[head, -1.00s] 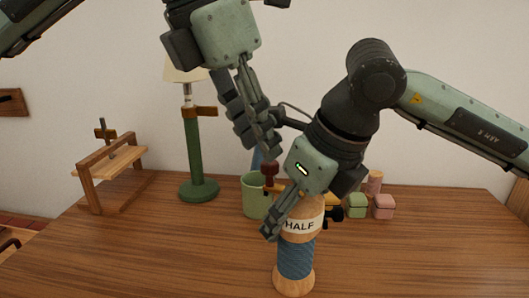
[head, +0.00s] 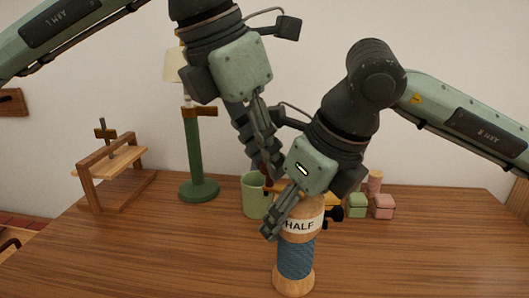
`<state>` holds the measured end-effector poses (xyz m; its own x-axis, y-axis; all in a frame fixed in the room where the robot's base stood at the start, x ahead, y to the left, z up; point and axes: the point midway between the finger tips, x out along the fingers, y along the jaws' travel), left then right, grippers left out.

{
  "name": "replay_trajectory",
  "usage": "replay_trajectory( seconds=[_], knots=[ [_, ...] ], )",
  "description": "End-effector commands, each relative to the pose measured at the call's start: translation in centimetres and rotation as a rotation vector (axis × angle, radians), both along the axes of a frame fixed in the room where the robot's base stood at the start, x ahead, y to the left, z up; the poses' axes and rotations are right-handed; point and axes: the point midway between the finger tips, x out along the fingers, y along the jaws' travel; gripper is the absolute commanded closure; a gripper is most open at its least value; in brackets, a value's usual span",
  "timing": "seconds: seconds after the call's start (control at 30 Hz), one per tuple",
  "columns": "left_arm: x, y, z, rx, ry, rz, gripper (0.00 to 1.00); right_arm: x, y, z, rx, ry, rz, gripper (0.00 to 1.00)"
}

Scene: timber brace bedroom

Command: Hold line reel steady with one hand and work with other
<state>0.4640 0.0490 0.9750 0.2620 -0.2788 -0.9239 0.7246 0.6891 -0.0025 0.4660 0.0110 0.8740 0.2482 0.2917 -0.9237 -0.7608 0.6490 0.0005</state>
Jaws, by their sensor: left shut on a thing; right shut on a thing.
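The line reel (head: 296,258) stands upright on the table, a wooden spool wound with blue line and marked "HALF". My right gripper (head: 275,228) is shut on the reel's upper part, its fingers at the left of the label. A dark red knob (head: 267,186) shows just above the reel's top left, by a yellowish arm. My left gripper (head: 266,162) comes down from above and is shut on this knob, its fingers hiding most of it. The far side of the reel is hidden by my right gripper.
A green mug (head: 252,198) stands close behind and left of the reel. Green (head: 357,205) and pink (head: 383,206) boxes sit behind right. A green lamp (head: 195,150) and a wooden stand (head: 112,175) are at the left. The table front (head: 170,260) is clear.

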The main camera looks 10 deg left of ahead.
Motion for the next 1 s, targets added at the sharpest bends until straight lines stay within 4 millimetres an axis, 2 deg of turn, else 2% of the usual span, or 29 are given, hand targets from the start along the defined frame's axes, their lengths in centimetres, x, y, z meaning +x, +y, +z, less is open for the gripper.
replay_trajectory(
  seconds=[0.37, 0.7, 0.73, 0.77, 1.0],
  knots=[
    [-1.3, 0.0, 0.0, 0.002, 0.000, 0.251, 1.00, 0.0, 0.0, 0.0, -0.001, -0.001, 0.000, 0.83],
    [-1.3, 0.0, 0.0, 0.000, -0.001, 0.273, 1.00, 0.0, 0.0, 0.0, -0.001, 0.000, -0.001, 0.83],
    [-1.3, 0.0, 0.0, 0.000, -0.001, 0.273, 0.75, 0.0, 0.0, 0.0, -0.001, 0.000, -0.001, 0.83],
    [-1.3, 0.0, 0.0, 0.000, -0.001, 0.273, 0.71, 0.0, 0.0, 0.0, -0.001, 0.000, -0.001, 0.83],
    [-1.4, 0.0, 0.0, 0.001, 0.000, 0.272, 0.70, 0.0, 0.0, 0.0, 0.000, 0.000, -0.001, 0.83]
  ],
)
